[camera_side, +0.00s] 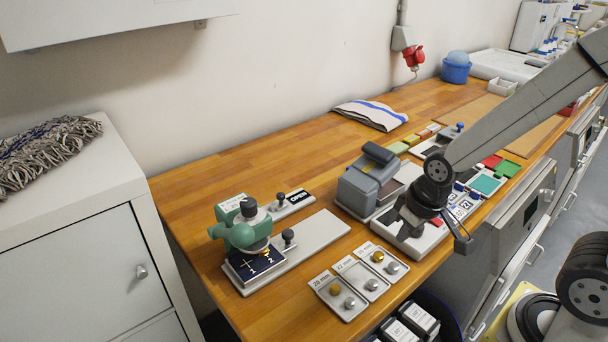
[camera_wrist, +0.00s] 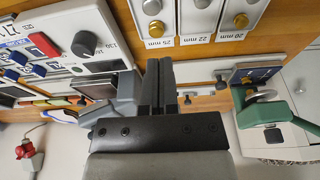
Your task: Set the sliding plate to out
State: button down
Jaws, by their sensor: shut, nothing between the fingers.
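A green press (camera_side: 236,232) stands at the left end of the bench. A dark blue plate (camera_side: 257,263) with white and yellow marks lies under its head, on a long pale grey base (camera_side: 318,230). A small dark knob (camera_side: 288,237) stands on this base, right of the plate. I cannot tell for sure which part slides. In the wrist view the press (camera_wrist: 248,112) and the dark plate (camera_wrist: 252,73) are at the right. My gripper (camera_side: 404,228) is over the grey control panel, well right of the press. In the wrist view its fingers (camera_wrist: 166,62) are together and empty.
Trays of round knobs (camera_side: 345,292) marked in mm lie at the front edge. A grey box-shaped device (camera_side: 369,184) stands between press and gripper. Behind the press lies a labelled strip with a knob (camera_side: 281,200). A folded cloth (camera_side: 370,115) lies farther back.

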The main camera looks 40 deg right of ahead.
jog(key=c, duration=0.8)
grip_release()
jog(key=shift+c, duration=0.2)
jog(key=o, duration=0.4)
jog(key=shift+w+a+r, duration=0.1)
jog(key=shift+w, duration=0.15)
jog(key=shift+o, duration=0.5)
jog(key=shift+w+a, duration=0.1)
jog(key=shift+w, duration=0.3)
jog(key=r+n+g, duration=0.1)
jog(key=n+g, duration=0.1)
jog(key=n, duration=0.6)
send_over(288, 232)
jog(key=shift+s+d, duration=0.4)
jog(key=shift+d, duration=0.05)
jog(key=shift+w+a+n+g, duration=0.3)
jog(key=shift+w+a+n, duration=0.15)
jog(key=shift+a+n, duration=0.1)
jog(key=shift+f, duration=0.2)
jog(key=shift+f, duration=3.7)
